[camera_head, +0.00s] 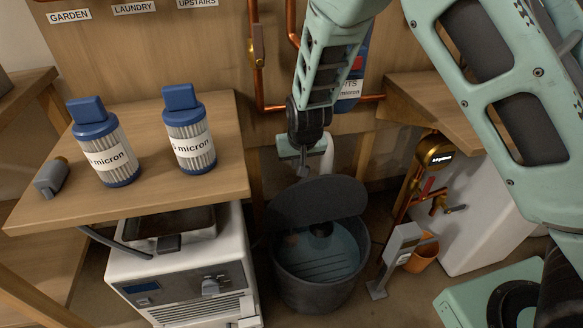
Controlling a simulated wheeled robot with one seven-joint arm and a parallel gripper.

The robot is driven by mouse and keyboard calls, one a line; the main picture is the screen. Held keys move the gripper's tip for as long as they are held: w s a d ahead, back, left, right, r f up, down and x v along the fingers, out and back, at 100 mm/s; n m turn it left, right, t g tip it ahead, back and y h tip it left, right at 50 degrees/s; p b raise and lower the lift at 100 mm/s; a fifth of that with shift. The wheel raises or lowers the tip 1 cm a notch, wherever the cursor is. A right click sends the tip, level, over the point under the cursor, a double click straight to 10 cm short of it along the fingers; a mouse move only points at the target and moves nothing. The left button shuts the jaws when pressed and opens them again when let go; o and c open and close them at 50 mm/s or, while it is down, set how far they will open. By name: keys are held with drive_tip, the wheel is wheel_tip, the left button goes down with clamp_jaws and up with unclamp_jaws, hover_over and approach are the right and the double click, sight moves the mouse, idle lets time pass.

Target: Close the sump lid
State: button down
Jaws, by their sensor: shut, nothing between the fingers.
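The sump (315,285) is a dark round bin on the floor, with bluish water and a dark fitting visible inside. Its dark grey lid (315,201) stands tilted up at the back rim, so the sump is open at the front. My gripper (303,174) hangs above and behind the lid's top edge, pointing down. Its fingers are shut and hold nothing. The small fingertips are partly hard to make out, and I cannot tell whether they touch the lid.
A wooden shelf (215,153) with two blue-capped filter cartridges stands left, above a white appliance (190,268). A grey stand (396,255), an orange bucket (423,256) and a white tank (482,215) with brass fittings stand right. Copper pipes (270,107) run along the back wall.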

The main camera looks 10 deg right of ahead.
drive_tip(key=b+x, duration=0.2)
drive_tip(key=x, duration=0.7)
drive_tip(key=shift+f, duration=0.3)
drive_tip(key=shift+s, duration=0.15)
